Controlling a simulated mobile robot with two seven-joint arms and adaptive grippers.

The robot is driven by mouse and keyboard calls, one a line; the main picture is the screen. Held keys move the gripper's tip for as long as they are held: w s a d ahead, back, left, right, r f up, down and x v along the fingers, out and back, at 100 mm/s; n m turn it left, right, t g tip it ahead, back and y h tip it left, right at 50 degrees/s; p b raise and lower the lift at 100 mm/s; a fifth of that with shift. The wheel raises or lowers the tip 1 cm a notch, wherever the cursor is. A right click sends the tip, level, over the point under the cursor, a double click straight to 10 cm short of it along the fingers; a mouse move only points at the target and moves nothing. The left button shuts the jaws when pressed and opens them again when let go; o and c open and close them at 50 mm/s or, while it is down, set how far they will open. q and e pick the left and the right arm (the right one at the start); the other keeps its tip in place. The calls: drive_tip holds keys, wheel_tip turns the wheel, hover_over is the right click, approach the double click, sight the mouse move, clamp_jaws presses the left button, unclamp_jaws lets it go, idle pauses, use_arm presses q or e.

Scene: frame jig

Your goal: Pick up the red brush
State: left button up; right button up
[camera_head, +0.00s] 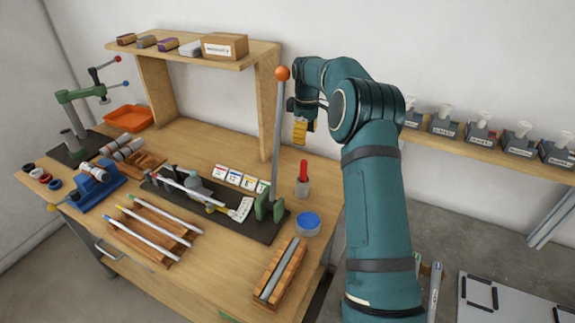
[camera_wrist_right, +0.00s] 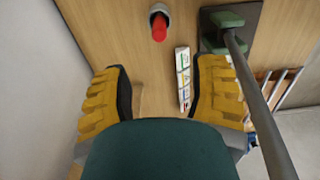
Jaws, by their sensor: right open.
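The red brush (camera_head: 303,171) stands upright in a small grey cup (camera_head: 302,188) near the right edge of the workbench; only its red handle shows, and its lower end is hidden in the cup. In the right wrist view the red brush (camera_wrist_right: 159,26) is seen from above at the top, beyond the fingertips. My right gripper (camera_head: 302,132) is above and behind the cup, with its yellow fingers pointing down. In the wrist view the right gripper (camera_wrist_right: 160,85) is open, with nothing held between the fingers. My left gripper is not in view.
A tall lever (camera_head: 278,120) with an orange ball rises from a dark jig base just left of the right gripper. A blue-topped round tub (camera_head: 308,222) stands in front of the cup. A wooden shelf (camera_head: 190,52) stands at the back. Label cards (camera_head: 228,176) lie left of the lever.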

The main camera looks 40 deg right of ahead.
sight(304, 161)
wheel_tip(304, 161, down, 14)
drive_tip(key=shift+r, duration=0.25)
clamp_jaws()
idle(0.6)
